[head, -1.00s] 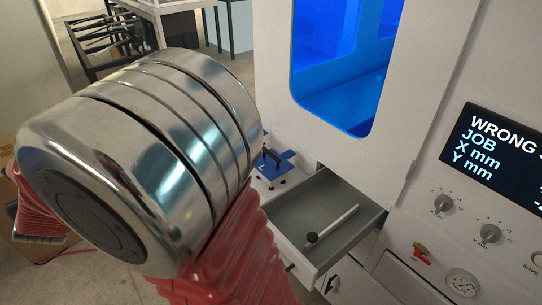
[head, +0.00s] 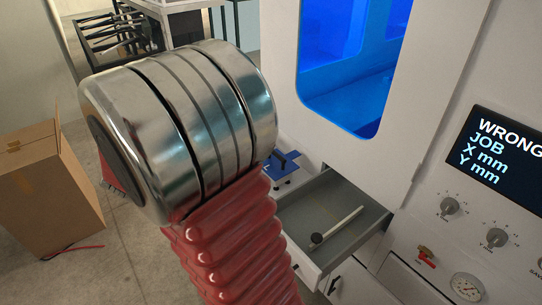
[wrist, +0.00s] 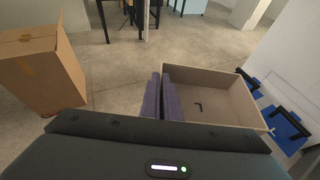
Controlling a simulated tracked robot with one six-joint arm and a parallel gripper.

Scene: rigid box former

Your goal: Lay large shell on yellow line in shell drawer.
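The large shell (wrist: 222,93), an open box with a tan inside and a black L-shaped mark on its bottom, shows in the wrist view. My gripper (wrist: 167,98) has its two dark purple fingers close together at the shell's left wall and appears shut on that wall. In the head view the shell and my fingers are hidden, with my metal wrist in front. The shell drawer (head: 372,232) is pulled out of the white machine.
A blue fixture with a dark handle (head: 284,166) stands left of the drawer; blue parts with black handles (wrist: 288,122) are close right of the shell. A cardboard box (head: 48,185) stands on the floor at left. The machine screen (head: 505,150) reads "WRONG JOB".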

